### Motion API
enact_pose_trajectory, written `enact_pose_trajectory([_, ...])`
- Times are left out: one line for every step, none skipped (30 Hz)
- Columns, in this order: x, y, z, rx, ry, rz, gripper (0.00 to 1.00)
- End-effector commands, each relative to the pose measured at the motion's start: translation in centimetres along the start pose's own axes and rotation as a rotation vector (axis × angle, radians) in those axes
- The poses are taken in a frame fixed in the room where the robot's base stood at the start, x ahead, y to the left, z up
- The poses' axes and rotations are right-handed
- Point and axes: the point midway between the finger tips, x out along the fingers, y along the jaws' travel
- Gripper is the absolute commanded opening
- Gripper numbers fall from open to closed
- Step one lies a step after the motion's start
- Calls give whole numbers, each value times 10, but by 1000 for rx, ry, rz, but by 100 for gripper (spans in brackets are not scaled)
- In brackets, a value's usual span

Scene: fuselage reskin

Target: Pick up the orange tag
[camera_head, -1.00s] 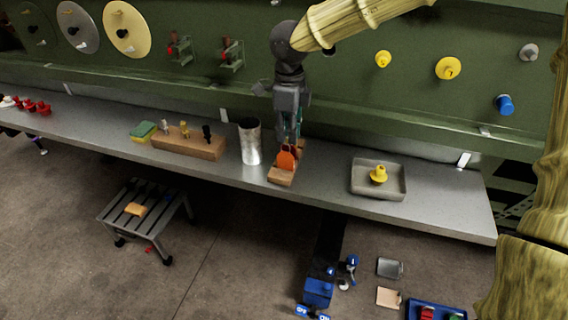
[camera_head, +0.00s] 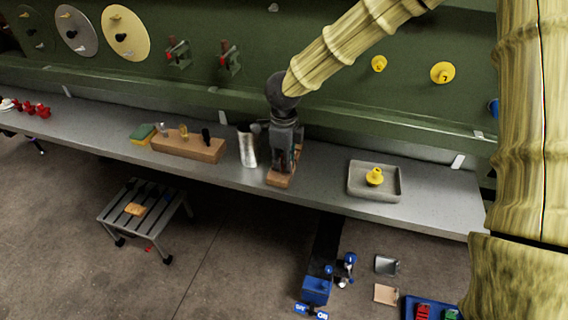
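My gripper (camera_head: 284,164) points down over a small wooden holder (camera_head: 280,181) on the grey shelf (camera_head: 325,185). The orange tag is hidden behind or between the gripper's fingers, so I cannot see it clearly now. The fingertips reach down to about the top of the holder. I cannot tell whether the fingers are open or shut, or whether they touch the tag.
A metal cylinder (camera_head: 247,148) stands close to the left of my gripper. A wooden block with upright tools (camera_head: 190,149) and a green-yellow sponge (camera_head: 142,134) lie further left. A grey tray (camera_head: 360,194) holding a yellow knob (camera_head: 375,177) sits to the right.

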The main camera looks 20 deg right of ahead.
Motion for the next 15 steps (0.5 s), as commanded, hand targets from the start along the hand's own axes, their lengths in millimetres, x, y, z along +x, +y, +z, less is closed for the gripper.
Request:
enact_pose_trajectory([1,0,0,0,0,0,15])
enact_pose_trajectory([1,0,0,0,0,0,15])
enact_pose_trajectory([1,0,0,0,0,0,15])
enact_pose_trajectory([1,0,0,-1,0,0,15])
enact_pose_trajectory([1,0,0,-1,0,0,15])
enact_pose_trajectory([1,0,0,-1,0,0,15])
enact_pose_trajectory([1,0,0,-1,0,0,12])
enact_pose_trajectory([1,0,0,-1,0,0,6])
enact_pose_trajectory([1,0,0,-1,0,0,0])
enact_pose_trajectory([1,0,0,-1,0,0,0])
enact_pose_trajectory([1,0,0,0,0,0,0])
enact_pose_trajectory([1,0,0,0,0,0,0])
enact_pose_trajectory([1,0,0,0,0,0,0])
enact_pose_trajectory([1,0,0,0,0,0,0])
enact_pose_trajectory([1,0,0,0,0,0,0])
